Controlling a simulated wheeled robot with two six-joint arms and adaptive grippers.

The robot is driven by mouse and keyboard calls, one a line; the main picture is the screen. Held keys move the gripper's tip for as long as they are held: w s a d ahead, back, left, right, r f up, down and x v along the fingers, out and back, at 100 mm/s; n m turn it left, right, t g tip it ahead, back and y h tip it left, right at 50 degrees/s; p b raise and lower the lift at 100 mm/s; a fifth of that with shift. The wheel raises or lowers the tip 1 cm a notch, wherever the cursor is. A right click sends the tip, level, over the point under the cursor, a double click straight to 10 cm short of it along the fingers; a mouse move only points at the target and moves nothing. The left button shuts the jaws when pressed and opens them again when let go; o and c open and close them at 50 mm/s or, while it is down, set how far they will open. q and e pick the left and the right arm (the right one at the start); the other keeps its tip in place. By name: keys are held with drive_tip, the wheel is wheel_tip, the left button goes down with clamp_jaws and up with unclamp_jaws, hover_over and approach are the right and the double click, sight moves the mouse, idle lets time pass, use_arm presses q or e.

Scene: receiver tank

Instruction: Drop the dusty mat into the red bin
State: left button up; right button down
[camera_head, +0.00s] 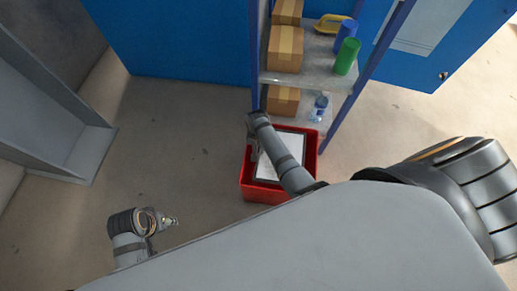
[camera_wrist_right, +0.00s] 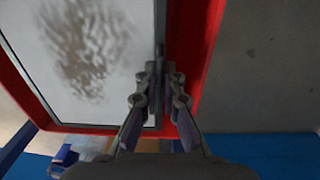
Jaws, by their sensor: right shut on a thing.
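The dusty mat (camera_wrist_right: 85,55) is a pale sheet with a dark edge and a brown-grey smudge. In the head view the mat (camera_head: 290,147) lies within the outline of the red bin (camera_head: 262,195); how deep it is I cannot tell. In the right wrist view the bin's red wall (camera_wrist_right: 192,40) runs beside and around it. My right gripper (camera_wrist_right: 164,75) is shut on the mat's edge, near one bin wall; in the head view my right gripper (camera_head: 254,153) is partly hidden by its own arm. My left gripper (camera_head: 173,221) is away at the lower left, over the floor, too small to judge.
A shelf rack (camera_head: 305,80) with cardboard boxes (camera_head: 286,48), a green cylinder (camera_head: 346,56), a blue cylinder (camera_head: 345,33) and a bottle (camera_head: 319,106) stands just behind the bin. A grey metal structure (camera_head: 55,110) is at left. The floor (camera_head: 180,140) between is clear.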

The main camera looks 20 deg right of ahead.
drive_tip(key=c, duration=1.4)
unclamp_jaws()
